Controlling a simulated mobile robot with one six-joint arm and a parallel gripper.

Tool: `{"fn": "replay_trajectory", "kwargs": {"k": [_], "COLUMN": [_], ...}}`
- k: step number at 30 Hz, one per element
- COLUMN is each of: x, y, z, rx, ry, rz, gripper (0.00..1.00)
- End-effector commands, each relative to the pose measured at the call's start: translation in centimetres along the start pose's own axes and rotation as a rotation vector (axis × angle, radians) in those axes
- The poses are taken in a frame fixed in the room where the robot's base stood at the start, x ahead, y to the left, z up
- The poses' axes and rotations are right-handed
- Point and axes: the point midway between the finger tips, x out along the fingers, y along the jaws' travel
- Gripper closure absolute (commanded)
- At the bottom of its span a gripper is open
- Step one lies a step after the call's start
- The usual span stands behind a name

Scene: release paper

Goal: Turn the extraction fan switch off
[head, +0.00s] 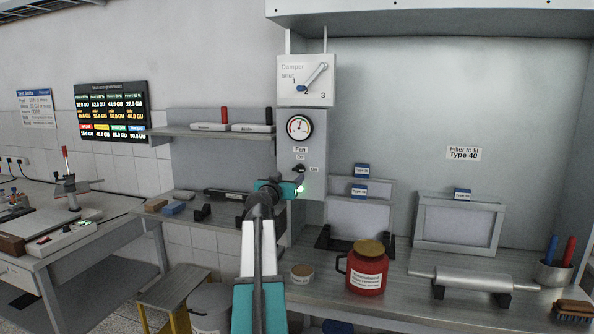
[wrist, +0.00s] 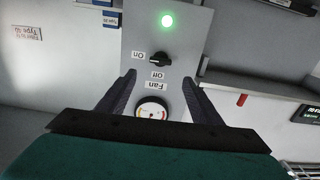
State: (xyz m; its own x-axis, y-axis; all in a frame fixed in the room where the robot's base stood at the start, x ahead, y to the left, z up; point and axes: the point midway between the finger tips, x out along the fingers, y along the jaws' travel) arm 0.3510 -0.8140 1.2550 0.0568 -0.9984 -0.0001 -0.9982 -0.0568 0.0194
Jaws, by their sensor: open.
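The fan switch (wrist: 159,60) is a small black rotary knob on a grey panel (wrist: 190,38). The wrist view shows the panel upside down. The knob points toward the "On" label, at its left there, with "Off" and "Fan" below it. A green light (wrist: 167,20) glows on the panel. My gripper (wrist: 158,74) is open and empty, its two dark fingers spread with the knob just beyond and between their tips. I cannot tell how far the tips are from the panel. In the head view my arm reaches the panel below the "Fan" label and partly hides it.
A round gauge (head: 299,126) and a damper box (head: 306,80) with a lever are above the switch. A shelf (head: 215,131) juts out left of the panel. A red jar (head: 367,268) and a roller (head: 473,281) stand on the bench at right.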

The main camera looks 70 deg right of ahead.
Motion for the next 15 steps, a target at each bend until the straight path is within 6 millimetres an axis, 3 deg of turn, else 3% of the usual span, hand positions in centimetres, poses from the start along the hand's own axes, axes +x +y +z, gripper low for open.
{"fn": "replay_trajectory", "kwargs": {"k": [15], "x": [5.6], "y": [0.0], "z": [-0.2], "rx": [-0.001], "ry": [0.0], "rz": [0.0], "gripper": [0.41]}}
